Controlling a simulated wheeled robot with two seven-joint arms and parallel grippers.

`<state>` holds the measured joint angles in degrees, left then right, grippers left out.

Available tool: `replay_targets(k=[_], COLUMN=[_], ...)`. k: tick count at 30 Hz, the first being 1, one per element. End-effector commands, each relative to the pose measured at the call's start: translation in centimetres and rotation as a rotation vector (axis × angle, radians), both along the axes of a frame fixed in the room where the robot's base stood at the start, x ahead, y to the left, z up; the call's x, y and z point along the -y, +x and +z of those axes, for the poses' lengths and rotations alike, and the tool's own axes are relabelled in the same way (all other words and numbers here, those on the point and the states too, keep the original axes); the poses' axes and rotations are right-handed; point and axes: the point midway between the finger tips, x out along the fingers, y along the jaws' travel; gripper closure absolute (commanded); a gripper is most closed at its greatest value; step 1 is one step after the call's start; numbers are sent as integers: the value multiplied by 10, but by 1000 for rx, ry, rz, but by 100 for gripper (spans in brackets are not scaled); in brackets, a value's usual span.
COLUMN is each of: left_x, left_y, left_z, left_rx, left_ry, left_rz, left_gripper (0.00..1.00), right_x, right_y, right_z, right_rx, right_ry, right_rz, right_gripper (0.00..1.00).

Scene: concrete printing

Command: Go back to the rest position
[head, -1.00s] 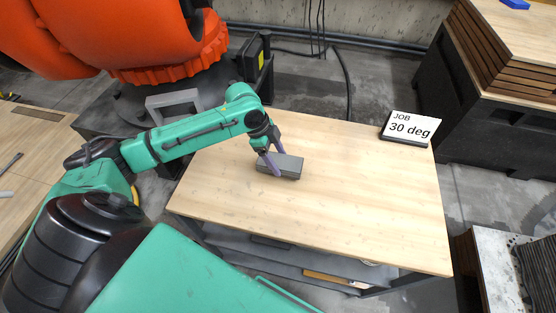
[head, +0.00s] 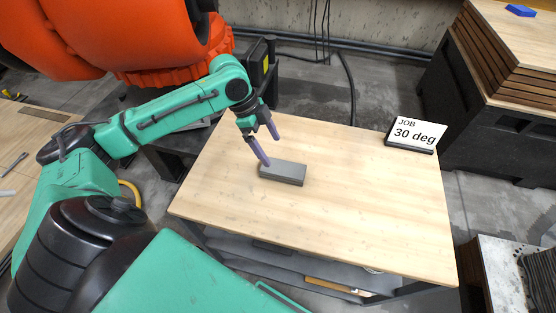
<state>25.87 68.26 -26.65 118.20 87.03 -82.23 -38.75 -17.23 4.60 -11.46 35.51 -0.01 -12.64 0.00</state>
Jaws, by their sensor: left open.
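My left gripper (head: 268,149) is open, its two purple fingers spread above the far-left part of the wooden table. It is empty. A grey rectangular block (head: 283,173) lies flat on the table (head: 350,210) just below and to the right of the fingers. One fingertip shows right at the block's far left corner; I cannot tell whether it touches. My green left arm reaches in from the left. My right gripper is not in view.
A sign reading "JOB 30 deg" (head: 416,133) stands at the table's far right corner. A large orange machine (head: 150,40) stands behind at the left. A black bin with stacked boards (head: 490,100) is at the right. The table's middle and front are clear.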

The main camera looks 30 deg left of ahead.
Motion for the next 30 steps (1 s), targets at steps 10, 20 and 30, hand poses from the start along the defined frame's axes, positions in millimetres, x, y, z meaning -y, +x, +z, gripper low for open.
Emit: replay_targets(k=[10, 20, 30], left_x=[-12, -12, -12], left_y=[-3, -3, -3], left_z=[30, 30, 89], left_rx=[-2, -2, -1], left_ry=[-1, 0, 0], left_rz=[-1, -1, 0], left_gripper=[0, 0, 0], right_x=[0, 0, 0], right_y=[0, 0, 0], right_z=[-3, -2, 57], right_rx=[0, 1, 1], right_ry=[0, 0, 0], right_rz=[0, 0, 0], right_gripper=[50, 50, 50])
